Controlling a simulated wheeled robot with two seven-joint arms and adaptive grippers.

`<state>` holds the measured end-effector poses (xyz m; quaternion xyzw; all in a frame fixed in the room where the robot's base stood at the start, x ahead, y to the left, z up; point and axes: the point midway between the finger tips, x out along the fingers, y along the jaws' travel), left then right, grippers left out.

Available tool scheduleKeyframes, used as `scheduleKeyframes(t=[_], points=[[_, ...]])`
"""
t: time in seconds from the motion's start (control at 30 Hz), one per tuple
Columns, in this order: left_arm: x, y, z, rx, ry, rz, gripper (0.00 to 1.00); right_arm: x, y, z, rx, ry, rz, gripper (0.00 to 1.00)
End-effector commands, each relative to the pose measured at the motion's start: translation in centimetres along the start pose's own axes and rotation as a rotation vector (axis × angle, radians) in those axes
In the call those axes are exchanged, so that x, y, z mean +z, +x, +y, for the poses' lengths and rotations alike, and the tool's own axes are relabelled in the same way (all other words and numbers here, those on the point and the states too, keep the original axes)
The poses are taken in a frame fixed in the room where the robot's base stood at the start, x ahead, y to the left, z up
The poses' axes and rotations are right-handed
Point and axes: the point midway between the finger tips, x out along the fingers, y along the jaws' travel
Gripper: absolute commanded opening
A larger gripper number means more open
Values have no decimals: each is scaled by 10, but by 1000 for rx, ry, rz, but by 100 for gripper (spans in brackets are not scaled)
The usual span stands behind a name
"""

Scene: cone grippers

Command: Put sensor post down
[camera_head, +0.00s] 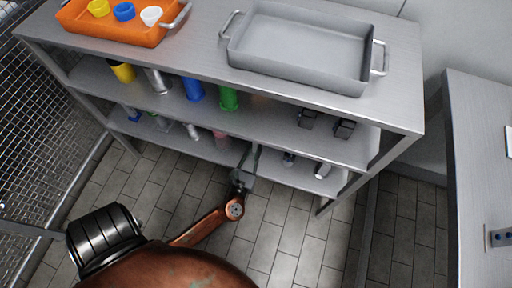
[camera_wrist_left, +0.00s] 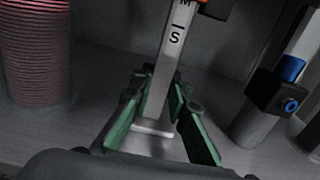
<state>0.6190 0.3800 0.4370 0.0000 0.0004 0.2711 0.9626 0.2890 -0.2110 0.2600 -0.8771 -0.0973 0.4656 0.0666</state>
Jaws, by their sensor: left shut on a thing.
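The sensor post is a pale grey upright post marked "S" (camera_wrist_left: 163,70) in the left wrist view, with an orange part at its top edge. Its flat foot is low between the fingers, at or very near the shelf surface; I cannot tell if it touches. My left gripper (camera_wrist_left: 154,98) has its green-padded fingers on both sides of the post and is shut on it. In the head view the left gripper (camera_head: 248,162) reaches into the lowest shelf; the post is not clearly visible there. My right gripper is not in view.
A ribbed reddish cylinder (camera_wrist_left: 40,50) stands left of the post, and a grey post with a black box and blue knob (camera_wrist_left: 278,95) stands to the right. The shelf unit (camera_head: 300,120) holds cylinders above, with a grey tray (camera_head: 300,45) and orange tray (camera_head: 115,28) on top.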

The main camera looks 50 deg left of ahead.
Motion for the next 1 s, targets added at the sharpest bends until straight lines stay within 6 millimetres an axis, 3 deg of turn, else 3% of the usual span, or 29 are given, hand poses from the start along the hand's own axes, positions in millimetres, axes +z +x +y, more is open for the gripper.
scheduleKeyframes(t=[0.17,0.2,0.43,0.83,1.0], points=[[-3,0,0,0,0,-1,0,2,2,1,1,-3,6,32],[-4,0,0,0,0,0,16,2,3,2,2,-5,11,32],[-3,0,0,0,0,0,32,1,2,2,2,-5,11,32],[2,-2,0,0,0,0,32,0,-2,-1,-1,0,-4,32],[3,-32,0,-2,1,1,32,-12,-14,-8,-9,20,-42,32]])
